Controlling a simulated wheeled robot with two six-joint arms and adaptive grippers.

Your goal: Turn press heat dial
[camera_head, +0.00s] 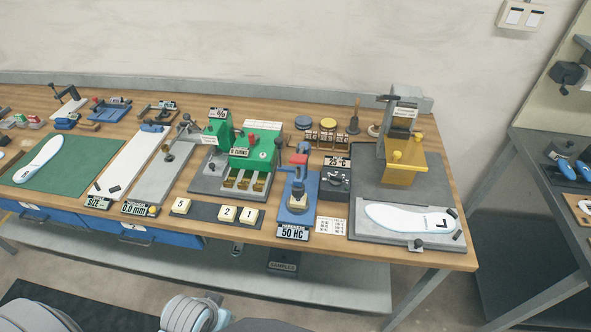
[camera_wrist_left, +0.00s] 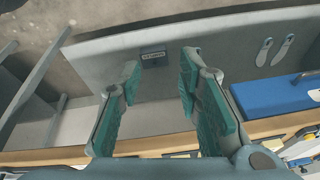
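A black control box with a dial (camera_head: 334,180) stands right of centre on the bench in the head view, below a display reading 25 °C (camera_head: 338,161). The dial is small and its pointer setting cannot be read. The press (camera_head: 403,168), with a yellow block and a grey column behind it, stands to the right of the box. My left gripper (camera_wrist_left: 160,90) shows in the left wrist view with its teal-padded fingers wide apart and nothing between them. It is away from the dial, which that view does not show. My right gripper is not in view.
A blue hardness gauge (camera_head: 297,195) marked 50 HC stands close left of the box. A white insole (camera_head: 408,218) lies before the press. A green machine (camera_head: 252,150) and several numbered blocks fill the middle. The wrist view shows a shelf (camera_wrist_left: 105,60), a blue drawer (camera_wrist_left: 275,93) and the wooden bench edge.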

